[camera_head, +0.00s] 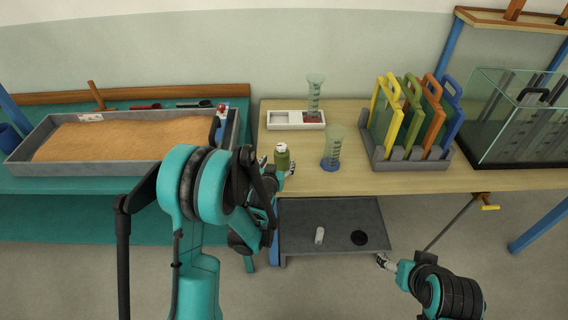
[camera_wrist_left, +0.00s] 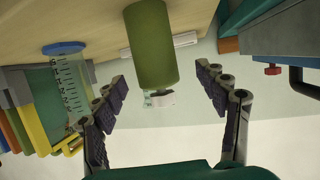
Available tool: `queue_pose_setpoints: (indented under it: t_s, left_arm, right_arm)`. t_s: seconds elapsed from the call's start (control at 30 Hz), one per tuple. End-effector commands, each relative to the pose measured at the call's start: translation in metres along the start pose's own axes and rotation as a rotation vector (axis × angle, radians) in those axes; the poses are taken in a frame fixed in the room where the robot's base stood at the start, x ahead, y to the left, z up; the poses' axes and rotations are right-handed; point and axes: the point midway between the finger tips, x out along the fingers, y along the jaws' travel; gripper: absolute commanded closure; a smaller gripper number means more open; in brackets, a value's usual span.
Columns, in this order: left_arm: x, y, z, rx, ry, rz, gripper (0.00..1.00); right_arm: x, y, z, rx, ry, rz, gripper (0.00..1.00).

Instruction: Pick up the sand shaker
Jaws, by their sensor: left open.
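The sand shaker (camera_head: 282,160) is a green cylinder with a pale top, upright near the front edge of the wooden table (camera_head: 235,0) in the head view. In the left wrist view the green shaker (camera_wrist_left: 151,45) appears upside down, between and beyond my open fingers. My left gripper (camera_head: 277,168) is open, with a fingertip showing on either side of the shaker; I cannot tell whether either touches it. My right gripper (camera_head: 384,262) is low, in front of the table; its jaws are too small to read.
A clear measuring cylinder with a blue base (camera_head: 331,163) stands right of the shaker. Behind are a white tray (camera_head: 284,126) and another cylinder (camera_head: 314,95). A rack of coloured gates (camera_head: 408,162) and a glass flume (camera_head: 510,120) stand right; a sand tray (camera_head: 100,168) is left.

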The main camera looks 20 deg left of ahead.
Motion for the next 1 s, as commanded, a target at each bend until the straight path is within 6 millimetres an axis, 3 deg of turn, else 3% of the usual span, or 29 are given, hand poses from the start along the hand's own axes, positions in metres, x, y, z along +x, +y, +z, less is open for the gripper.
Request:
queue_pose_setpoints:
  t_s: [0.3,0.6,0.67,0.83,1.0]
  left_arm:
    - [0.046,0.006,0.000,0.000,-0.001,0.000,0.27]
    - [0.051,0.005,-0.002,0.000,-0.001,0.000,0.27]
    - [0.051,0.005,-0.002,0.000,-0.001,0.000,0.40]
    - [0.051,0.005,-0.002,0.000,-0.001,0.000,0.85]
    - [0.051,0.005,-0.002,0.000,-0.001,0.000,0.86]
  right_arm:
    - [0.017,0.000,0.012,0.000,0.000,0.000,0.28]
    - [0.017,0.000,0.012,0.000,0.000,0.000,0.28]
    - [0.017,0.000,0.012,0.000,0.000,0.000,0.28]
    - [0.017,0.000,0.012,0.000,0.000,0.000,0.28]
    - [0.017,0.000,0.012,0.000,0.000,0.000,0.28]
